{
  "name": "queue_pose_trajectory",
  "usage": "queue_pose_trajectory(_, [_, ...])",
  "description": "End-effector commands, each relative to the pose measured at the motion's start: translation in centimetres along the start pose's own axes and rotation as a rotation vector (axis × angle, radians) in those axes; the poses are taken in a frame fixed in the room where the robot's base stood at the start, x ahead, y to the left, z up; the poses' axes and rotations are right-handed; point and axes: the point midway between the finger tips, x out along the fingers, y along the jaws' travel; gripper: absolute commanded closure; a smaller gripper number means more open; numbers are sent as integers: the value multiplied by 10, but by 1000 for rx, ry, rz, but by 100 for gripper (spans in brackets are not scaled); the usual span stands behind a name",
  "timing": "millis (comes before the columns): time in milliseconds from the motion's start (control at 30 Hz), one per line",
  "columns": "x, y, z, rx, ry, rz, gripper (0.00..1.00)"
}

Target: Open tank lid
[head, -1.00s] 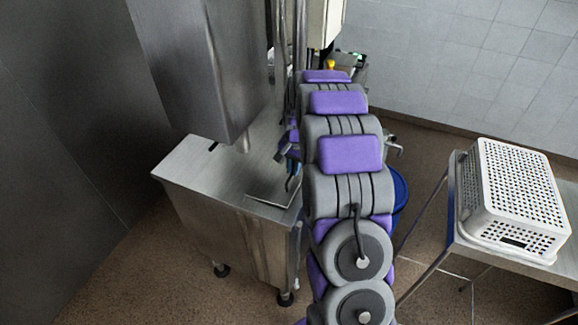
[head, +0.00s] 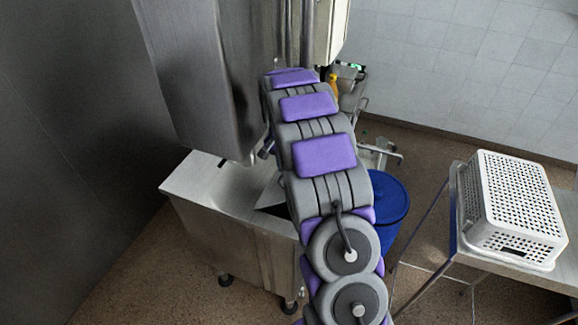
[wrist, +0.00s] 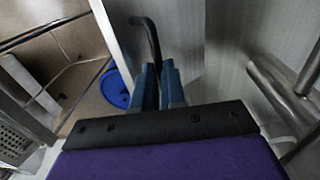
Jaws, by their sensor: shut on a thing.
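My gripper (wrist: 158,85), with blue fingers, is in the middle of the wrist view. Its fingers are closed around a dark bent bar handle (wrist: 151,36), whose upper part sticks out beyond the fingertips. A pale grey metal surface (wrist: 205,45) lies behind and to the right of the handle. I cannot tell which part of it is the lid. In the head view, a steel machine with a tall upper housing (head: 195,75) and a lower steel base (head: 230,240) stands left of my arm. My arm hides the gripper and handle there.
A blue bin (head: 390,205) stands right of my arm and also shows in the wrist view (wrist: 117,90). A white perforated basket (head: 510,205) sits on a steel table (head: 480,262) at right. Steel pipes (wrist: 285,85) lie right of the gripper.

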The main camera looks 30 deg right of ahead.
Motion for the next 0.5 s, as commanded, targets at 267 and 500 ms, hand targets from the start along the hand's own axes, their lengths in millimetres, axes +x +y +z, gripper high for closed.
queue_pose_trajectory(267, [4, -6, 3, -5, -4, -2, 100])
queue_pose_trajectory(500, [4, -5, 3, -5, -4, -2, 78])
